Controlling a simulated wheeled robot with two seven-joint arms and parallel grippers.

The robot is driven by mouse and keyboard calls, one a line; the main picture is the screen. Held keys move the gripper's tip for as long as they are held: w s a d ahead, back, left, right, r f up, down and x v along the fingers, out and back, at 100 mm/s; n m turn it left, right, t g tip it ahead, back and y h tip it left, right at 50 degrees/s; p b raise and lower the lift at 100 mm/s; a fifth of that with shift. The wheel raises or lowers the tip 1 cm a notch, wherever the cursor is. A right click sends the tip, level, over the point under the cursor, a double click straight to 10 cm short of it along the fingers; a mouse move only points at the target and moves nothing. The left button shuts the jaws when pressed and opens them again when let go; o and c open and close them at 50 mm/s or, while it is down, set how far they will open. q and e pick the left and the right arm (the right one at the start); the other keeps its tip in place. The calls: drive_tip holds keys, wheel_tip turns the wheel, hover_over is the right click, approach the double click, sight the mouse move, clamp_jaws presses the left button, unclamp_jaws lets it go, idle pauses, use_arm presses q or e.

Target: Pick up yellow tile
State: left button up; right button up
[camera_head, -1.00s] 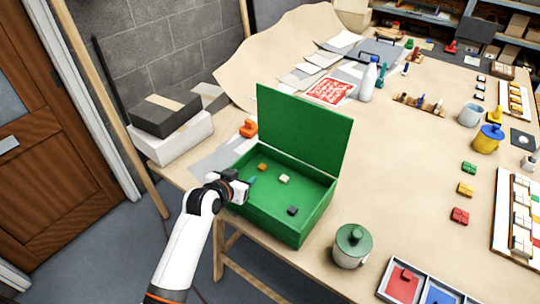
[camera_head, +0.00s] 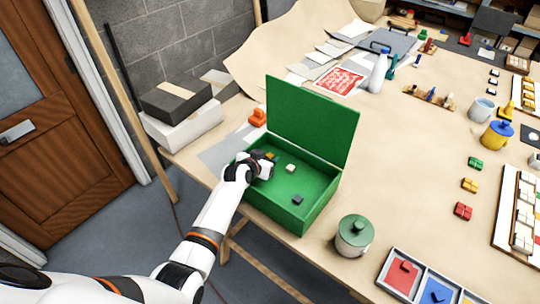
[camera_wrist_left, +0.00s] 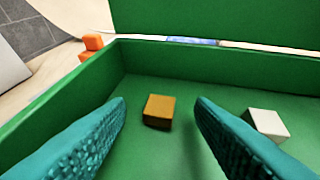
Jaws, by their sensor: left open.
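A small yellow-brown tile (camera_head: 269,156) lies on the floor of the open green box (camera_head: 270,207), near its far left. In the left wrist view the same tile (camera_wrist_left: 158,111) sits ahead, between the lines of my two teal fingers. My left gripper (camera_head: 266,171) is inside the box's left part, low over the floor. Its fingers are apart with nothing between them, and the tile is beyond the tips. A white tile (camera_wrist_left: 268,125) lies right of it, partly behind the right finger. Another yellow tile (camera_head: 469,185) lies on the table at the right. My right gripper is not in view.
The box's raised lid (camera_head: 310,120) stands behind the tiles, and its walls surround my gripper. A dark tile (camera_head: 298,199) lies in its front right. An orange object (camera_head: 258,118) stands beyond the left wall. A green-lidded pot (camera_head: 354,235) stands right of the box.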

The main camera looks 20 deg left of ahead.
use_arm(q)
drive_tip(key=shift+w+f, duration=0.3)
drive_tip(key=shift+w, duration=0.15)
drive_tip(key=shift+d, duration=0.1)
drive_tip(key=shift+s, duration=0.1)
clamp_jaws()
drive_tip(key=shift+r, duration=0.1)
